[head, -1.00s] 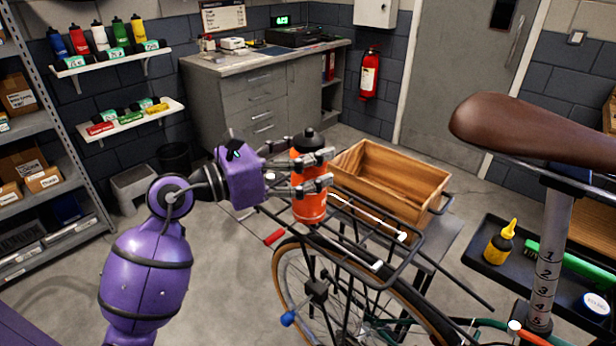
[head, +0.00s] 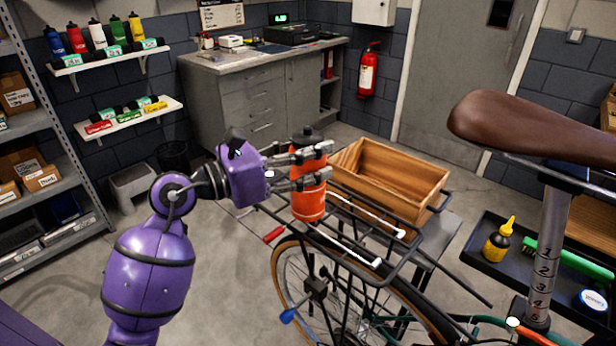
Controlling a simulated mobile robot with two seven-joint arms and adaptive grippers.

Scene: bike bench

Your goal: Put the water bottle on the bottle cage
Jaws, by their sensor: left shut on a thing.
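An orange water bottle (head: 309,205) with a black cap stands upright in the head view, near the left end of the bike's rear rack. My left gripper (head: 312,168) reaches in from the left and is shut around the bottle's upper body. The bottle's base is close to the rack's edge; I cannot tell whether it touches. No bottle cage shows clearly in this view. My right gripper is not in view.
A brown saddle (head: 530,130) overhangs at the right. A dark tray (head: 478,268) holds a yellow-capped bottle (head: 499,243) and a green brush. Open floor lies at the left.

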